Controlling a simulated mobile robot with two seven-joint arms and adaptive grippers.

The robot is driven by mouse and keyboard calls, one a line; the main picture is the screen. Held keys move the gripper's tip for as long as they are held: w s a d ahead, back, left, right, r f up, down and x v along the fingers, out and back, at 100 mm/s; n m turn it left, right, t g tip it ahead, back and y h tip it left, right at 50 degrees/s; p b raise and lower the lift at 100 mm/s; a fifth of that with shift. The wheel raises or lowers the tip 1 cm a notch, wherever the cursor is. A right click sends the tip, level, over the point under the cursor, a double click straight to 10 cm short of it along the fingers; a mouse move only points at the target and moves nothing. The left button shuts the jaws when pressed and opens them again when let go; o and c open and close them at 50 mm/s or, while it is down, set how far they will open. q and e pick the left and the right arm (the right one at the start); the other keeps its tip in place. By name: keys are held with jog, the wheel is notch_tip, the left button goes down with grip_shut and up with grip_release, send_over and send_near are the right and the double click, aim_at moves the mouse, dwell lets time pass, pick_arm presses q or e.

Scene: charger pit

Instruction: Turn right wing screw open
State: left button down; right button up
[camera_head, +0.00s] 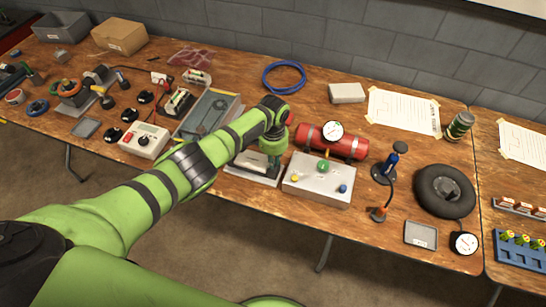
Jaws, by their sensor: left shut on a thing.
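My left arm reaches from the lower left across the table's middle. Its gripper (265,161) points down over the right end of a low grey-white device (249,165) near the front edge. The gripper is shut on a small part there, at the place of the right wing screw. The screw itself is hidden by my wrist and fingers, so its turn angle cannot be told. A left wing screw cannot be made out either. My right gripper is not in view.
A metal box with coloured knobs (318,180) stands close on the right, with a red cylinder and gauge (332,140) behind it. A grey case (209,113) lies to the left. A blue cable coil (283,77) lies at the back. Bare wood shows around it.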

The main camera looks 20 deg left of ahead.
pick_arm(q)
jog(key=n+p, duration=0.1)
jog(key=n, duration=0.4)
jog(key=shift+w+n, duration=0.1)
jog(key=shift+n, duration=0.3)
dwell(0.4)
jog(key=c, duration=1.3)
grip_release()
notch_tip(320, 180, up, 12)
